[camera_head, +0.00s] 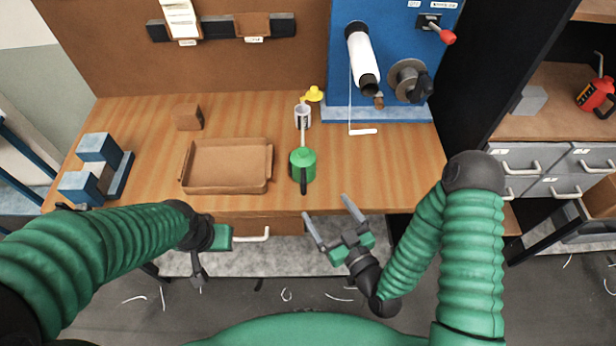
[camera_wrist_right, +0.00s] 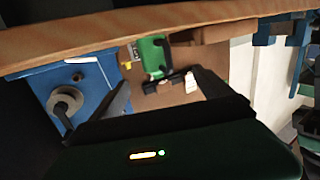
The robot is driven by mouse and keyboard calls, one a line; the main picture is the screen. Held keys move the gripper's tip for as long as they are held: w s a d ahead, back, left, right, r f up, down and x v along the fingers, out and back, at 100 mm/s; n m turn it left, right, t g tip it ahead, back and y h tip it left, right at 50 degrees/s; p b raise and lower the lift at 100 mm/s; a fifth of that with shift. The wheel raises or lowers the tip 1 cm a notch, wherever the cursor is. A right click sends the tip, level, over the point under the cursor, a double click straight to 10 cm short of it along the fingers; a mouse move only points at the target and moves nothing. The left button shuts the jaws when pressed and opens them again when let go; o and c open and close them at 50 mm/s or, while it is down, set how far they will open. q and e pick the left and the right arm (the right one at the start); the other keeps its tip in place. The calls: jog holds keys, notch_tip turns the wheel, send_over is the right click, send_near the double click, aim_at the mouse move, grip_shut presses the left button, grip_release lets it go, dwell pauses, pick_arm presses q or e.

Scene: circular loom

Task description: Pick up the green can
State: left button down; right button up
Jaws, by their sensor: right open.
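The green can (camera_head: 302,163) stands upright near the front edge of the wooden bench, with a dark handle on its near side and a thin spout pointing back. My right gripper (camera_head: 326,206) is open and empty, in front of the bench edge, to the right of the can and nearer to me. In the right wrist view the green can (camera_wrist_right: 155,55) shows beyond and between the open fingers (camera_wrist_right: 160,80), not touching them. My left gripper (camera_head: 212,242) is in front of the bench at the left; its fingers are hard to make out.
A brown tray (camera_head: 228,188) lies left of the can. A blue panel (camera_head: 400,55) with a white roll (camera_head: 361,55) rises at the back right. The bench right of the can is clear.

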jog(key=s+t, duration=0.1)
jog(key=b, duration=0.9)
send_near(308, 167)
jog(key=f, duration=0.1)
jog(key=shift+w+a+r+m+h+p, duration=0.15)
jog(key=shift+w+a+r+m+p, duration=0.1)
jog(key=shift+w+a+p, duration=0.15)
jog(key=shift+w+a+r+m+h+p, duration=0.15)
jog(key=shift+w+a+r+m+p, duration=0.15)
jog(key=shift+w+p, duration=0.25)
jog(key=x, duration=0.3)
jog(key=p+x, duration=0.1)
jog(key=x, duration=0.5)
jog(key=shift+w+d, duration=0.1)
jog(key=shift+w, duration=0.15)
jog(key=shift+s, duration=0.1)
jog(key=c, duration=1.8)
jog(key=shift+c, duration=0.3)
jog(key=shift+r, duration=0.15)
